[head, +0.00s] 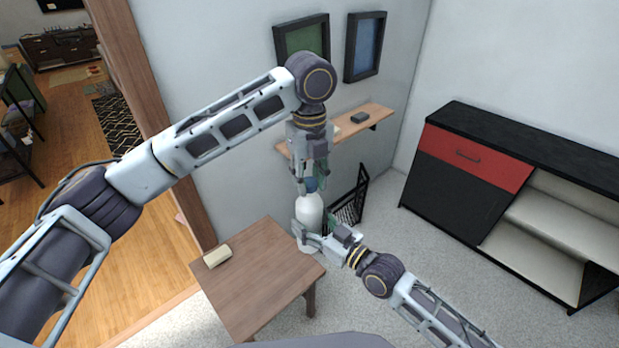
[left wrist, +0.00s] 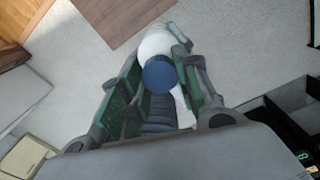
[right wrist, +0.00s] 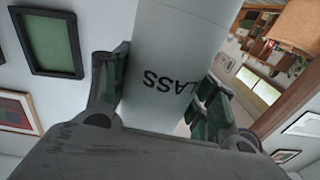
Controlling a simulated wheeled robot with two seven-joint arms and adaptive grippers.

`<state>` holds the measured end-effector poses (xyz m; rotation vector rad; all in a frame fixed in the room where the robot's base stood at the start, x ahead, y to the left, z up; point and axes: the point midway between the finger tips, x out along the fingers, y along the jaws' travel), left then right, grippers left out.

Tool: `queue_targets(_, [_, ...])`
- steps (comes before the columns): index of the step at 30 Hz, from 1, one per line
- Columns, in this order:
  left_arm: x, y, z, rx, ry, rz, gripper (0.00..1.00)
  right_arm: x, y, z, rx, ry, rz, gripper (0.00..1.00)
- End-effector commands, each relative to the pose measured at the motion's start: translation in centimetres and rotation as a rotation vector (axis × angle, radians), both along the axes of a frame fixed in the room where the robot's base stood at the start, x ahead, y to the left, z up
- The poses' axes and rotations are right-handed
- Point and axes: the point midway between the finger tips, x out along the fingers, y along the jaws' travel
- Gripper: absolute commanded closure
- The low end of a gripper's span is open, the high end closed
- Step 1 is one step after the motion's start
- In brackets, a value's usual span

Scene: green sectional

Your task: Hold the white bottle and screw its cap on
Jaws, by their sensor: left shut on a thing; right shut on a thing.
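The white bottle (head: 309,212) is upright beside the table's right edge. My right gripper (head: 317,236) is shut on its lower body. In the right wrist view the bottle (right wrist: 172,45) fills the space between the green-padded fingers, with dark letters on its side. The blue cap (head: 311,184) is at the bottle's top, between the fingers of my left gripper (head: 311,180), which points down from above. In the left wrist view the cap (left wrist: 159,74) lines up nearly over the white bottle (left wrist: 156,43). Whether the cap touches the neck cannot be told; the fingers hide the joint.
A small wooden table (head: 255,275) stands just left of the bottle, with a pale block (head: 217,256) on it. A black wire basket (head: 348,208) is behind the bottle. A wall shelf (head: 365,122) is above. A black and red cabinet (head: 480,165) stands at right, with open carpet before it.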

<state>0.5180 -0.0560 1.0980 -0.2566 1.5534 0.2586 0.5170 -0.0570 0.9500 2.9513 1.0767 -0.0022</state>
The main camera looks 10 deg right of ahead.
Motion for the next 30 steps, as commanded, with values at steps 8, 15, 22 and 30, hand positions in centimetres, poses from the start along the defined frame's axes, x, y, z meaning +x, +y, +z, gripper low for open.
queue_targets(8, [0.09,0.1,0.02,0.001,-0.001,-0.22,0.75,-0.03,0.02,0.06,0.001,-0.002,0.0,1.0])
queue_targets(15, [0.08,0.1,-0.01,0.002,0.0,-0.413,0.75,-0.03,0.02,0.07,0.001,-0.002,0.0,1.0])
queue_targets(22, [0.08,0.1,-0.03,0.002,0.0,-0.598,0.75,-0.01,0.02,0.08,0.001,-0.002,0.0,1.0])
queue_targets(30, [0.08,0.1,-0.04,0.001,0.001,-0.816,0.75,-0.01,0.02,0.09,0.001,-0.002,0.0,1.0])
